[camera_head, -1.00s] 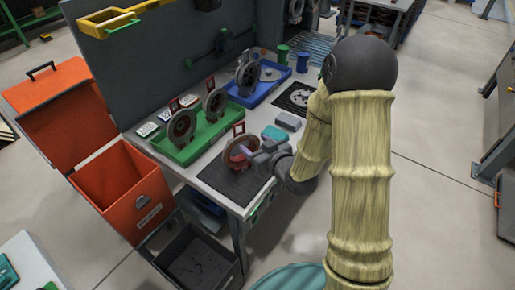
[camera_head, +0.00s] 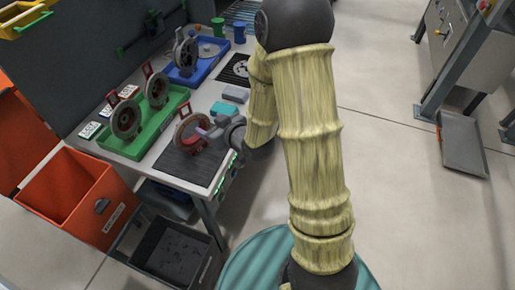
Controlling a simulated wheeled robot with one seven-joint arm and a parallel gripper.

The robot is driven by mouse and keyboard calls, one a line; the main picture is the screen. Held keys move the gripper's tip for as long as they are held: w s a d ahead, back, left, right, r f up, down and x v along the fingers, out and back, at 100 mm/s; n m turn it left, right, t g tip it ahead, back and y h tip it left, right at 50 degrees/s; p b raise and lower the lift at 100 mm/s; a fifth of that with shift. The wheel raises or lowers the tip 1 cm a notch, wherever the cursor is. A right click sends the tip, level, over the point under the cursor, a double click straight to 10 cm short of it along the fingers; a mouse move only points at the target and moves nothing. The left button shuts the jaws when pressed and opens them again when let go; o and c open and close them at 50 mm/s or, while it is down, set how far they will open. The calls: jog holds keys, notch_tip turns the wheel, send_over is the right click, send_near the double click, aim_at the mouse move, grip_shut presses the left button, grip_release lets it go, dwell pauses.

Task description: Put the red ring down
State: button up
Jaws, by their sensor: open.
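The red ring (camera_head: 180,133) stands upright on the dark ribbed mat (camera_head: 176,164) near the front corner of the workbench. It has a grey-brown rim and a red part low in its middle. My gripper (camera_head: 205,134) is open just right of the ring, with its fingers close to the ring's right side. I cannot tell whether they touch it. My arm comes in from the right and hides part of the bench's right side.
A green tray (camera_head: 141,145) holds two upright rings, and a blue tray (camera_head: 206,69) holds another. A teal box (camera_head: 236,94) and grey box (camera_head: 224,109) lie behind my gripper. An orange bin (camera_head: 58,217) and a dark bin (camera_head: 184,268) stand by the bench's front.

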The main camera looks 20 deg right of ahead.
jog(key=s+d+r+m+g+h, duration=0.1)
jog(key=s+d+m+g+h, duration=0.2)
jog(key=s, duration=0.5)
jog(key=s+d+r+m+g+h, duration=0.1)
jog(key=s+d+m+g+h, duration=0.1)
jog(key=s+d+g, duration=0.4)
jog(key=s+d+h, duration=0.1)
jog(key=s+d, duration=0.1)
jog(key=s, duration=0.1)
jog(key=shift+s+r+m, duration=0.2)
jog(key=shift+r+m, duration=0.2)
jog(key=shift+o, duration=0.5)
